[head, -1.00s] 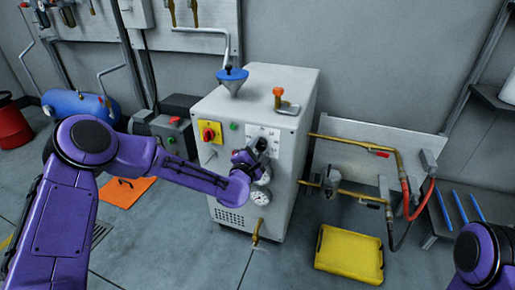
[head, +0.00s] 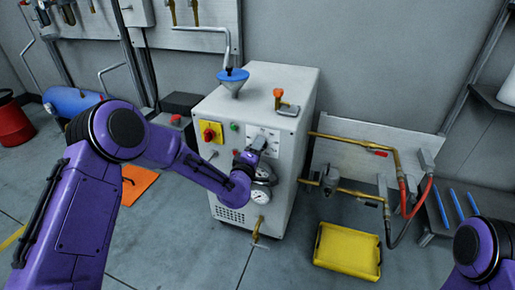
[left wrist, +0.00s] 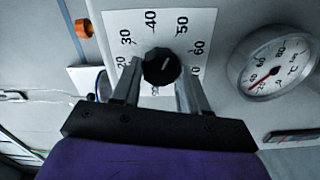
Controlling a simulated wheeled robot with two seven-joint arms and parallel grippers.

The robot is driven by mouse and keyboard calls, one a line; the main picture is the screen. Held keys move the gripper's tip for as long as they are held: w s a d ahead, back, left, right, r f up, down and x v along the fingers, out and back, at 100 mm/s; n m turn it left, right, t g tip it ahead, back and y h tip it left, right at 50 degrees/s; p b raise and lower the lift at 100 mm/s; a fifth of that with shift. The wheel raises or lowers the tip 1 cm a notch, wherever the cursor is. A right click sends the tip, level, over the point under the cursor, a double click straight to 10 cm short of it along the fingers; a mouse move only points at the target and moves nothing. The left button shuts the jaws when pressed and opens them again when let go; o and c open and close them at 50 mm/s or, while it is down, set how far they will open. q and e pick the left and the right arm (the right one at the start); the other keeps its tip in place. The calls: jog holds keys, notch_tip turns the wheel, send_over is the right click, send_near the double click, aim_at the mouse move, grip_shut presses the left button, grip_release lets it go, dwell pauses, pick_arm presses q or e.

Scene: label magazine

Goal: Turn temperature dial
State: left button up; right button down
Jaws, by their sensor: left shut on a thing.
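The temperature dial is a black faceted knob (left wrist: 162,66) with a white mark, on a white scale plate (left wrist: 118,22) numbered in tens. In the left wrist view its mark points up and right, roughly towards 50 to 60. My left gripper (left wrist: 158,80) has one finger on each side of the knob and is shut on it. In the head view this gripper (head: 258,146) is at the front of the white machine (head: 285,190) and hides the knob. My right gripper is out of view; only part of my right arm shows at lower right.
A round gauge (left wrist: 277,62) sits beside the scale. A yellow switch plate (head: 211,133) is left of the dial on the machine. A brass tap (head: 258,228) sticks out low. A yellow tray (head: 347,251) lies on the floor at right, below brass pipes (head: 350,140).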

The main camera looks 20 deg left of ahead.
pick_arm(q)
jog(key=shift+a+m, duration=0.1)
jog(key=shift+m, duration=0.4)
jog(key=o, duration=1.1)
jog(key=shift+c, duration=0.2)
jog(key=shift+s, duration=0.15)
jog(key=s+p, duration=0.1)
jog(key=s, duration=0.9)
jog(key=shift+s+a, duration=0.15)
jog(key=shift+s, duration=0.05)
